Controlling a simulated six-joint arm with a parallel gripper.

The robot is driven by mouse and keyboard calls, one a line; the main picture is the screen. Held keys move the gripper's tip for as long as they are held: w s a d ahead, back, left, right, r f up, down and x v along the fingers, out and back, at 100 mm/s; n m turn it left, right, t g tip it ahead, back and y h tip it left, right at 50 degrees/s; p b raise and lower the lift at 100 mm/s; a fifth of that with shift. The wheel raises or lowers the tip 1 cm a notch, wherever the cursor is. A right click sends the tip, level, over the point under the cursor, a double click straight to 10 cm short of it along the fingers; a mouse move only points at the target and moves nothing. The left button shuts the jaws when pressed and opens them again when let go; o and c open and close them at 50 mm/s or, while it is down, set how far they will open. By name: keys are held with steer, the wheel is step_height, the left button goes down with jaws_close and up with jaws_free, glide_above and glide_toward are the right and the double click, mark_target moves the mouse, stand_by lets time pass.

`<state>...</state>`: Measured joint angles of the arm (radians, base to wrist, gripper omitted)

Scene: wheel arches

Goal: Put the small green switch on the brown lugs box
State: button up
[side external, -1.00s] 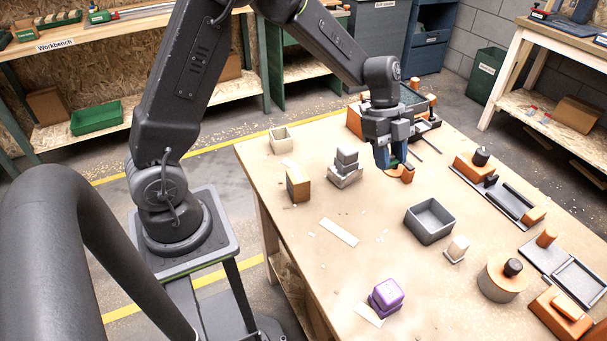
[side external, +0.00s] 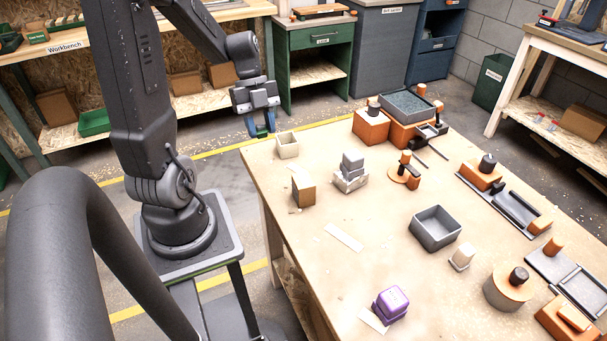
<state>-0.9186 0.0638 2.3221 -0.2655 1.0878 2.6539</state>
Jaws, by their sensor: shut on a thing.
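My gripper (side external: 259,123) is at the far left corner of the table, high and just left of the small cream open box (side external: 288,150). Its blue fingers are shut on a small green thing, the green switch (side external: 262,132), which shows only partly between and below the fingertips. A brown box (side external: 304,191) stands on the table's left side, below and to the right of my gripper in the picture. It is apart from the gripper. No lettering on it can be read.
A stack of grey blocks (side external: 351,172) stands right of the brown box. A grey open tray (side external: 435,229), a purple block (side external: 390,304) and a white block (side external: 461,254) stand farther right and nearer. Orange fixtures (side external: 371,127) line the back and right. A pale strip (side external: 343,237) lies mid-table.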

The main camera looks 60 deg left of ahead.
glide_above(306, 183)
steer(key=a, duration=0.1)
step_height(306, 183, down, 6)
steer(key=shift+a+f, duration=0.1)
steer(key=shift+a, duration=0.05)
steer(key=shift+f, duration=2)
steer(key=shift+f, duration=0.15)
steer(key=o, duration=0.9)
steer(key=v, duration=1.2)
steer(key=s+d+r+n+t+y, duration=0.1)
steer(key=s+d+r+n+t, duration=0.1)
steer(key=d+n, duration=0.3)
steer(key=s+d+r+n+t+y, duration=0.1)
steer(key=s+d+r+n+y, duration=0.1)
steer(key=d+r+n, duration=0.3)
steer(key=s+d+r+n+t+y, duration=0.1)
steer(key=s+d+r+n+t, duration=0.1)
steer(key=s+d+r+n, duration=0.2)
steer(key=shift+s+d+r+n+t+y, duration=0.1)
steer(key=shift+s+d+n+t+y, duration=0.1)
steer(key=shift+d+n, duration=0.65)
steer(key=shift+s+d+r+n+t+y, duration=0.15)
steer(key=shift+d+n, duration=0.3)
steer(key=shift+n, duration=0.7)
